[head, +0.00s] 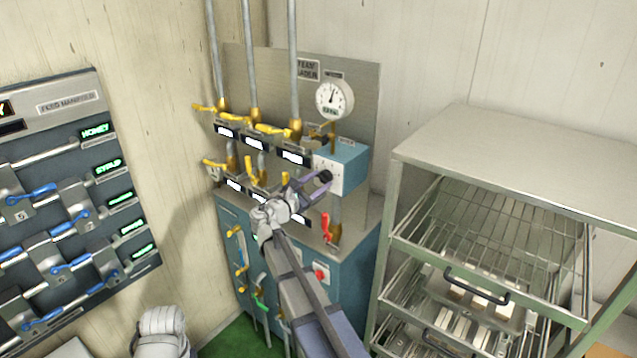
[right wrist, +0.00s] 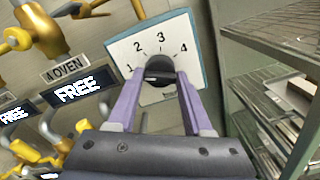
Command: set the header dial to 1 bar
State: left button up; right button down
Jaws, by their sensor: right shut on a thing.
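The header dial is a white plate (head: 330,172) on a blue box (head: 351,163), with a dark round knob (head: 326,177) at its front. In the right wrist view the plate (right wrist: 122,50) shows the numbers 1 to 4 in an arc above the black knob (right wrist: 160,68). My right gripper (head: 318,180) reaches in from below; its purple fingers (right wrist: 160,78) are shut on the knob from both sides. The fingers and shadow partly hide the knob, and I cannot tell which number it points to. My left gripper is out of view; only a pale part of my left arm shows at the bottom.
A round gauge (head: 334,98) sits above the dial, its needle roughly upright. Yellow valve handles (head: 271,129) and pipes crowd the left side; a red handle (head: 327,227) is below. A metal rack (head: 500,140) stands close on the right. A feed manifold panel (head: 75,190) is at far left.

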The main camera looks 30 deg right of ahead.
jog(key=shift+n, duration=0.4)
jog(key=shift+f, duration=0.1)
jog(key=shift+c, duration=1.6)
grip_release()
jog(key=v, duration=0.8)
jog(key=s+a+f+m+g+y+b, duration=0.2)
jog(key=s+a+f+m+y, duration=0.25)
jog(key=a+f, duration=0.3)
jog(key=s+a+f+m+g+y+b, duration=0.1)
jog(key=s+a+f+m+y+b, duration=0.15)
jog(key=s+a+f, duration=0.5)
jog(key=s+a+f+m+g+y+b, duration=0.2)
jog(key=s+a+f+m+y, duration=0.25)
jog(key=f, duration=0.55)
jog(key=s+a+f+m+g+y, duration=0.2)
jog(key=s+a+f+m+y, duration=0.1)
jog(key=s+a, duration=0.4)
jog(key=a+f+y+b, duration=0.1)
jog(key=a, duration=0.2)
jog(key=shift+s, duration=0.35)
